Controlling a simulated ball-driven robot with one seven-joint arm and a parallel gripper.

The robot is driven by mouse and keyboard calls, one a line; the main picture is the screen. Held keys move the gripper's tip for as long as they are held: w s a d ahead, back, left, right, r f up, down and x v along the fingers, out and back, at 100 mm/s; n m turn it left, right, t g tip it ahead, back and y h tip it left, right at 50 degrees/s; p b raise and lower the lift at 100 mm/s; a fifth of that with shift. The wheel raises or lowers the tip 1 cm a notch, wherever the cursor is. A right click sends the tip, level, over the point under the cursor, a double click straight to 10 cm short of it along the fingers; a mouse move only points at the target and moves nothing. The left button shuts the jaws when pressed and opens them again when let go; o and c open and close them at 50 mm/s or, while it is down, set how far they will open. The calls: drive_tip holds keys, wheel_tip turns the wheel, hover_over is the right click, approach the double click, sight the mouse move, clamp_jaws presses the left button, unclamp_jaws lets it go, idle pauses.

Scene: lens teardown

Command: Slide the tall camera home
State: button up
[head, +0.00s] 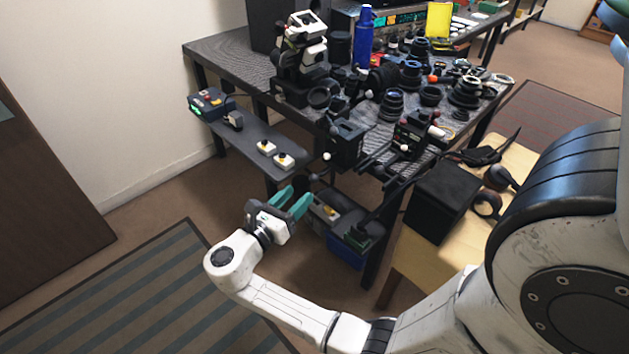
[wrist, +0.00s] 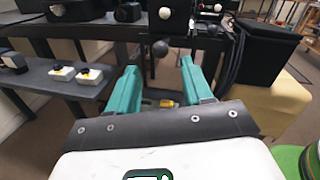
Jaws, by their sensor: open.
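My gripper (head: 296,197) is open and empty, its teal fingers spread in front of the dark table's front edge. In the wrist view its fingertips (wrist: 158,68) point at a dark ball knob (wrist: 160,48), which appears between and beyond them, apart from both. Two dark camera-like units stand at the front edge: a left one (head: 345,146) and a right one (head: 414,130) on rails. I cannot tell which is the tall camera. A white ball knob (head: 327,156) shows beside the left unit. The dark knob also shows in the head view (head: 313,177).
A low grey shelf (head: 235,140) with white button boxes (head: 283,161) lies left of my gripper. A black box (head: 440,203) stands on a wooden table to the right. Bins (head: 327,208) sit under the dark table. Lenses (head: 392,104) crowd its top.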

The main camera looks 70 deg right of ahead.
sight(315, 178)
drive_tip(key=x, duration=0.8)
drive_tip(key=shift+d, duration=0.15)
drive_tip(key=shift+c, duration=0.3)
clamp_jaws()
